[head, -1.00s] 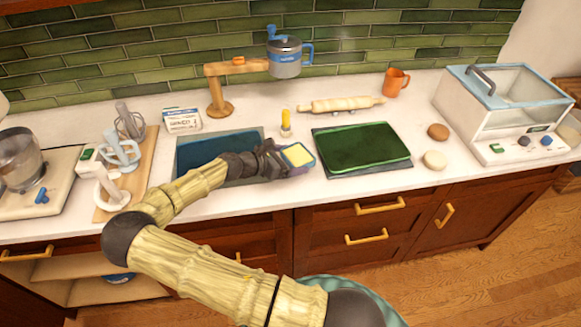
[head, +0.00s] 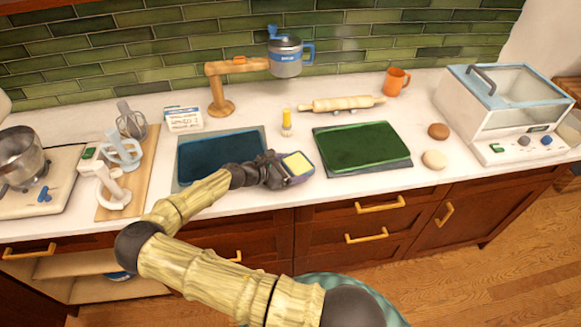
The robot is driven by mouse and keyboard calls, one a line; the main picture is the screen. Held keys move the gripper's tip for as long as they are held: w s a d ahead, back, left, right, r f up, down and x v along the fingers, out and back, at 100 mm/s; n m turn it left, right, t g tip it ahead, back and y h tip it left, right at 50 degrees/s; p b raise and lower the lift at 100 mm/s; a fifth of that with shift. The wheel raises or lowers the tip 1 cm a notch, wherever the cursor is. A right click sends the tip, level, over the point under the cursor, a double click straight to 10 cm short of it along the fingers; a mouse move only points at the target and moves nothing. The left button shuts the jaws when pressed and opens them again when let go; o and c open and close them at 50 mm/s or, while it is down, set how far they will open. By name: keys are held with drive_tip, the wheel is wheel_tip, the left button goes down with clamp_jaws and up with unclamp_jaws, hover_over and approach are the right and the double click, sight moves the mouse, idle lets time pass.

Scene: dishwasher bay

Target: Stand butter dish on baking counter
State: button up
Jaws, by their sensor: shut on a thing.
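The butter dish (head: 298,165) is a small blue-grey dish with a pale yellow block in it. It is at the front part of the counter, between the dark blue mat or tray and the green one. My gripper (head: 279,169) reaches it from the left and is shut on it. The dish looks roughly level. I cannot tell whether its underside touches the counter. The white baking counter (head: 300,196) runs along the green tiled wall. My dark fingers hide the left side of the dish.
The blue tray (head: 218,148) lies left of the dish, the green tray (head: 362,147) right. Two round buns (head: 436,145) and a glass-lidded machine (head: 505,110) are farther right. The counter's front edge is close.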

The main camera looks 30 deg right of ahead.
drive_tip(key=o, duration=1)
drive_tip(key=shift+r, duration=0.1)
drive_tip(key=b+v, duration=0.2)
drive_tip(key=v, duration=1)
